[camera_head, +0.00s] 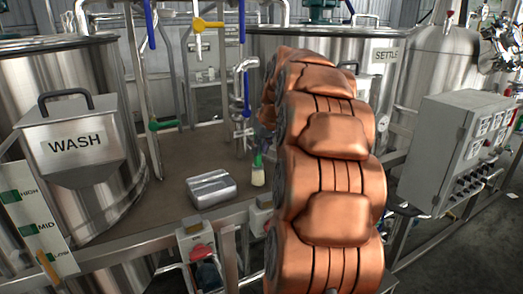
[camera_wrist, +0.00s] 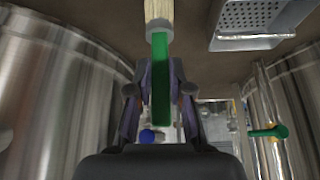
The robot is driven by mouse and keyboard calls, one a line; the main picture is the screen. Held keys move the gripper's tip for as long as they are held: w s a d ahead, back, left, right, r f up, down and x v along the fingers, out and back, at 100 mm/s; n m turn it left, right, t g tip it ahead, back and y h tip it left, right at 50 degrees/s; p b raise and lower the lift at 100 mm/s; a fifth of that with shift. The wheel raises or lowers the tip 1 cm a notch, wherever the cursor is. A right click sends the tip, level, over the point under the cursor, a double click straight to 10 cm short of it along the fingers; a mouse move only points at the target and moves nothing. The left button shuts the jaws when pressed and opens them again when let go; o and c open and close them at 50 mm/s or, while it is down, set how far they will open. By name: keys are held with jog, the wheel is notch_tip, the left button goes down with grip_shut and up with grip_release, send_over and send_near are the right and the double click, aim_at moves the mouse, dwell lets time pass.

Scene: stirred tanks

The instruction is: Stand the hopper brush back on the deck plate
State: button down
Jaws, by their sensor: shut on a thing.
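The hopper brush (camera_head: 258,171) has a green handle and pale bristles. In the head view it is upright, bristles down, over the deck plate (camera_head: 172,165). In the wrist view its green handle (camera_wrist: 161,85) runs between the two fingers of my gripper (camera_wrist: 160,92), with a grey collar and bristles at the top edge. My gripper (camera_head: 263,138) is shut on the handle and is partly hidden behind my copper-coloured arm. I cannot tell whether the bristles touch the brown deck plate (camera_wrist: 115,24).
A silver metal box (camera_head: 212,188) lies on the deck left of the brush. The WASH tank (camera_head: 60,75) stands left and the SETTLE tank (camera_head: 385,85) behind. Upright pipes with coloured valve handles (camera_head: 247,92) rise close by. A grey control box (camera_head: 462,140) is at right.

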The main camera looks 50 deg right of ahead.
jog(key=shift+f, duration=0.9)
jog(key=c, duration=1.1)
grip_release()
jog(key=shift+o, duration=0.2)
jog(key=b+v, duration=0.2)
jog(key=v, duration=1)
